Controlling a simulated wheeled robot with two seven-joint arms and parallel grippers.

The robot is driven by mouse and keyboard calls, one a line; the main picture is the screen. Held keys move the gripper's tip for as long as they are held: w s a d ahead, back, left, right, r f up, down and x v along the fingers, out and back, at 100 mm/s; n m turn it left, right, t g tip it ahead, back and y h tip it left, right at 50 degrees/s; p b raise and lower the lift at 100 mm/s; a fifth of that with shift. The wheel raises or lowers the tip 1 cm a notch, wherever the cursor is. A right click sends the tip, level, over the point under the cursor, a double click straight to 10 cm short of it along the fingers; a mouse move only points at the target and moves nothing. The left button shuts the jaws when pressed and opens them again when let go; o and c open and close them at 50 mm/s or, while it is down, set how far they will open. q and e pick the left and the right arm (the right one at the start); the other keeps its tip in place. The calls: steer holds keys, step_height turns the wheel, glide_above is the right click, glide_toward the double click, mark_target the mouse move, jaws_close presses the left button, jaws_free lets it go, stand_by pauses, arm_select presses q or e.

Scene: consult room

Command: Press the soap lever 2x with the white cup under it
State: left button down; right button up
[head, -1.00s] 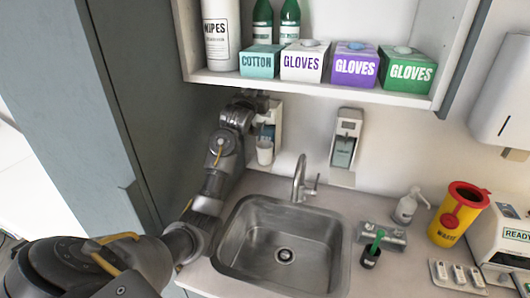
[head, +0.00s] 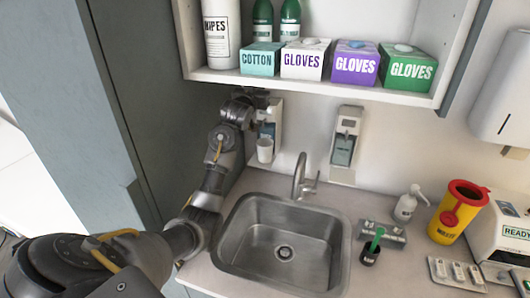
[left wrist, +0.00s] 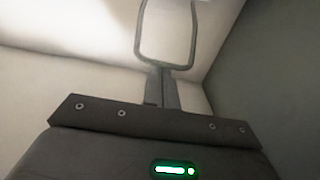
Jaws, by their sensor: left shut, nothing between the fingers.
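The soap dispenser (head: 277,113) hangs on the wall left of the tap, partly hidden behind my left arm. Its lever shows as a thin dark wire loop (left wrist: 192,35) in the left wrist view. My left gripper (head: 262,97) is up at the top of the dispenser, under the shelf. In the left wrist view its two fingers (left wrist: 163,88) are together and empty, with their tips at the near end of the loop; I cannot tell if they touch it. My right gripper is out of view.
A second dispenser (head: 344,148) hangs to the right. The shelf (head: 300,83) with glove boxes is close above my left gripper. The sink (head: 283,250) lies below, with a tap (head: 300,178). A tall grey cabinet (head: 70,110) stands close on the left.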

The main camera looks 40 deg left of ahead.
arm_select(q)
steer(key=f+b, duration=0.1)
steer(key=f, duration=0.1)
steer(key=f+b, duration=0.1)
steer(key=f, duration=0.2)
steer(key=shift+s+d, duration=0.1)
steer(key=shift+s, duration=0.1)
stand_by(0.6)
steer(key=shift+r, duration=0.15)
steer(key=shift+w+r+p, duration=0.25)
steer(key=shift+r+p, duration=0.35)
steer(key=shift+r, duration=0.55)
steer(key=shift+w+r+p, duration=0.2)
steer(key=shift+r+p, duration=0.35)
steer(key=shift+r, duration=0.55)
steer(key=shift+a, duration=0.2)
steer(key=v, duration=1)
steer(key=shift+r, duration=0.25)
